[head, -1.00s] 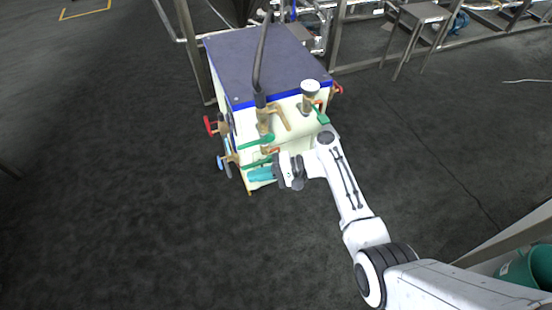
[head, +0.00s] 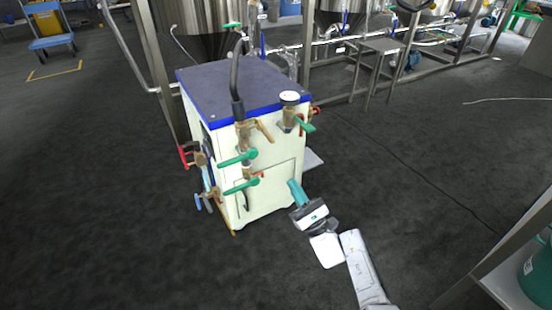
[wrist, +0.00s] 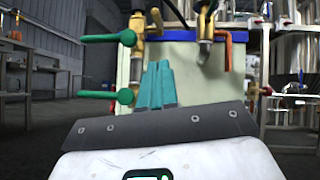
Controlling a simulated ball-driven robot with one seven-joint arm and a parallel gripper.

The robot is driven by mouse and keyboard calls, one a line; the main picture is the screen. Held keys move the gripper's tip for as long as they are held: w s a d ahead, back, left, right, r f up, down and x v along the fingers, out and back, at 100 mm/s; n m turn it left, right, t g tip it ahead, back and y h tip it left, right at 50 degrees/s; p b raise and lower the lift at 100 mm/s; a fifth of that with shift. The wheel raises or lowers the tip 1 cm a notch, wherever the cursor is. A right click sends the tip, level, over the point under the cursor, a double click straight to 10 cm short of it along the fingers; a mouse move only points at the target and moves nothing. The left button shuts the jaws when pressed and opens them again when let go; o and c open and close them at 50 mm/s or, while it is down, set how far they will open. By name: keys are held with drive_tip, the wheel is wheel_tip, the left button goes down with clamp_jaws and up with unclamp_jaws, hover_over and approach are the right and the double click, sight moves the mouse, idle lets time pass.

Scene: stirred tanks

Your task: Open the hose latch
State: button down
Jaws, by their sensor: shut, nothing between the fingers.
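A black hose (head: 235,80) runs down into a brass fitting (head: 240,112) at the front top edge of a cream box-shaped unit (head: 270,175). Below are two green lever handles (head: 238,158) (head: 242,186), both roughly level. I cannot tell for sure which part is the hose latch. My gripper (head: 293,186) has teal fingers, shut and empty, to the right of the lower green handle and apart from it. In the wrist view the fingers (wrist: 156,84) point at the unit, with the green handles (wrist: 108,38) to their left.
A white-capped valve with a green handle (head: 305,126) is at the unit's right. Red (head: 186,156) and blue (head: 198,201) handles stick out on its left. Steel tanks and frames (head: 365,70) stand behind. The dark floor in front is clear.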

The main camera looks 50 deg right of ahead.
drive_tip(key=w+r, duration=0.6)
drive_tip(key=r, duration=0.2)
drive_tip(key=shift+w+r+b, duration=0.2)
drive_tip(key=shift+r+b, duration=0.1)
drive_tip(key=shift+r, duration=0.1)
